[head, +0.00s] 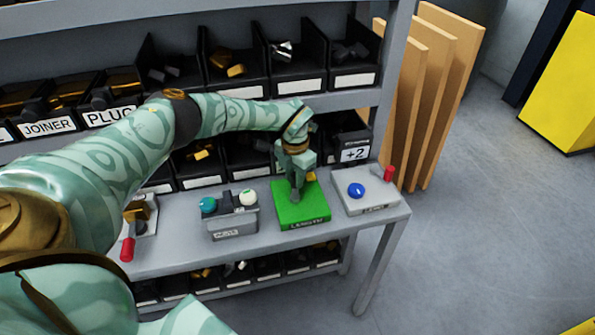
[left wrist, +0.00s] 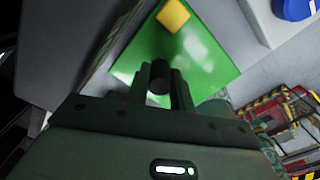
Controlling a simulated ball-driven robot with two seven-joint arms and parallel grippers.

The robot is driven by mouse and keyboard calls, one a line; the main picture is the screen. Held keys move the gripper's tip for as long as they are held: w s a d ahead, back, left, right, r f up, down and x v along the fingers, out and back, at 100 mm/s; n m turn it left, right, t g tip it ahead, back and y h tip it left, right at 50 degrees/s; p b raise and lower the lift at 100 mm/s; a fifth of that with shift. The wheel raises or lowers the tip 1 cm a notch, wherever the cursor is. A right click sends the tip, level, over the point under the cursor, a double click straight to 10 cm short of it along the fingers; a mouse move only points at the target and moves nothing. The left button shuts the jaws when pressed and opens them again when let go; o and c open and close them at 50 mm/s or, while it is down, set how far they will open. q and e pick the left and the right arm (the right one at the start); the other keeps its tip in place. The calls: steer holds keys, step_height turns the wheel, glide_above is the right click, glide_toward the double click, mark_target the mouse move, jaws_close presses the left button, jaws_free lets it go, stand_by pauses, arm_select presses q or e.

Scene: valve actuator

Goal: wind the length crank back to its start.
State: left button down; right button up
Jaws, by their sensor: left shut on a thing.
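The length crank's green base (head: 303,212), with a label on its front edge that seems to read LENGTH, sits on the grey bench. My left gripper (head: 297,192) reaches down over it from above. In the left wrist view, my left gripper (left wrist: 158,92) is shut on a dark round crank knob (left wrist: 159,76), held between its two fingers. A yellow block (left wrist: 173,16) shows on the green top, beyond the knob. The crank's arm is mostly hidden by the gripper. My right gripper is not in view.
Right of the green base is a grey unit with a blue knob (head: 356,190) and a red handle (head: 388,174). To the left are a grey box (head: 229,222) with teal and white knobs, and a red-handled lever (head: 127,249). Shelves with black bins (head: 300,83) stand behind.

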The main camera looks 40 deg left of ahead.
mark_target(293, 174)
arm_select(q)
steer(key=shift+s+a+r+n+p, duration=0.15)
steer(key=shift+a+n+p, duration=0.15)
steer(key=shift+n+p, duration=0.45)
steer(key=c, duration=1.2)
jaws_free()
step_height(293, 174, up, 16)
steer(key=p, duration=0.2)
steer(key=shift+p, duration=0.3)
